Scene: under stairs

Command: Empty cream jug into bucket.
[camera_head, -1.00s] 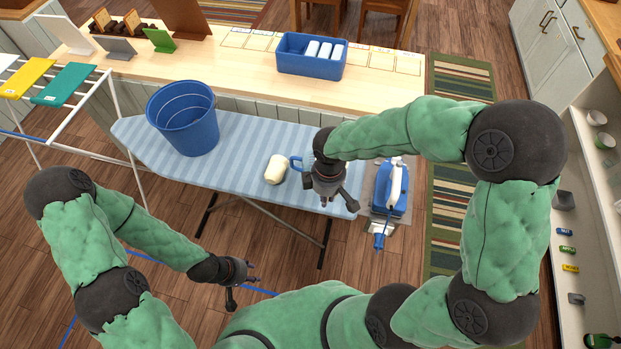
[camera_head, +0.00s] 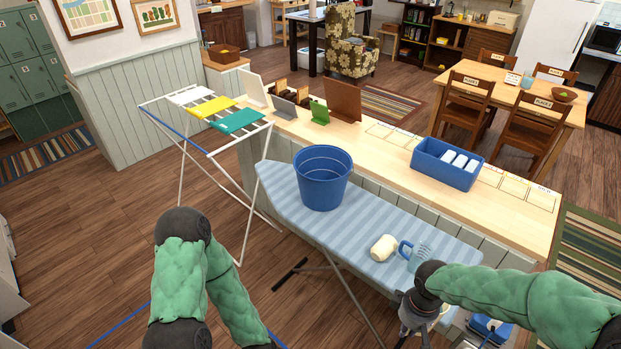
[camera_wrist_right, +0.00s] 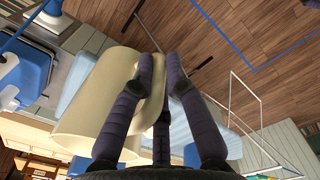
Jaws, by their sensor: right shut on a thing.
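The cream jug (camera_wrist_right: 92,105) fills much of the left of the right wrist view, close to the lens. My right gripper (camera_wrist_right: 160,75) is shut on it, one dark finger lying across its cream wall. In the head view, my right gripper (camera_head: 412,322) is low at the right end of the ironing board, and only a little of the jug (camera_head: 444,316) shows behind it. The blue bucket (camera_head: 323,188) stands upright on the board, left of and beyond this gripper. Its inside floor is hidden. My left gripper is below the picture's edge.
A cream rounded container (camera_head: 383,248) and a clear jug with a blue handle (camera_head: 420,257) are on the ironing board (camera_head: 350,228) between bucket and gripper. A drying rack (camera_head: 172,150) stands left; a counter (camera_head: 400,165) runs behind.

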